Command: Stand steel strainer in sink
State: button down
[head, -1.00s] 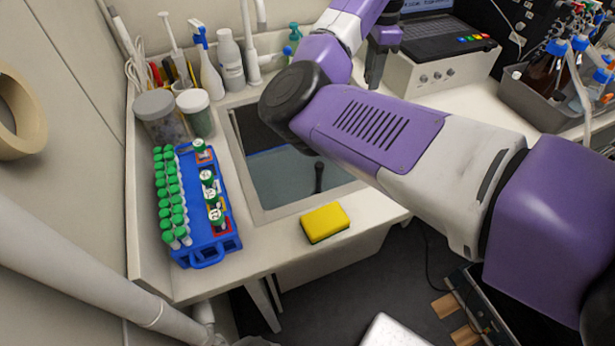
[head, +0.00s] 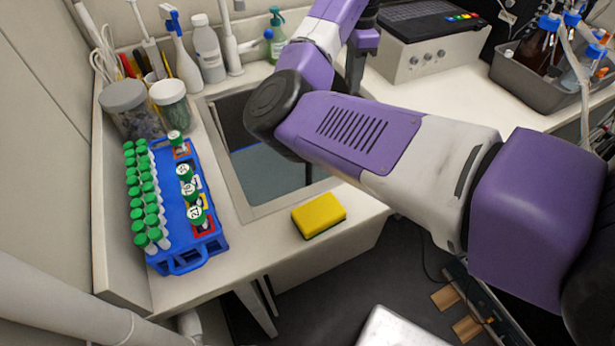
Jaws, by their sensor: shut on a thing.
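The sink (head: 227,158) is a rectangular basin set in the counter, with a pale rim and a blue-grey inside. My arm crosses over its right part. A thin dark upright piece (head: 308,172) shows inside the basin near the arm; I cannot tell what it is. My gripper (head: 354,72) shows only in part, dark, pointing down behind my arm beyond the sink's back right. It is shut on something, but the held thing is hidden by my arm. I cannot make out the steel strainer anywhere in view.
A yellow sponge (head: 319,215) lies on the counter before the sink. A blue rack (head: 184,238) with green-capped tubes stands left. Jars, bottles and a green spray bottle (head: 276,38) line the back. A grey bin (head: 530,78) of bottles is at the right.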

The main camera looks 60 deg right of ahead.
notch_tip(320, 180, down, 20)
jog(key=shift+p, duration=0.45)
jog(key=shift+f, duration=0.1)
jog(key=c, duration=1.1)
grip_release()
jog(key=shift+c, duration=0.2)
notch_tip(320, 180, up, 12)
jog(key=shift+r+b, duration=0.2)
jog(key=shift+b, duration=0.25)
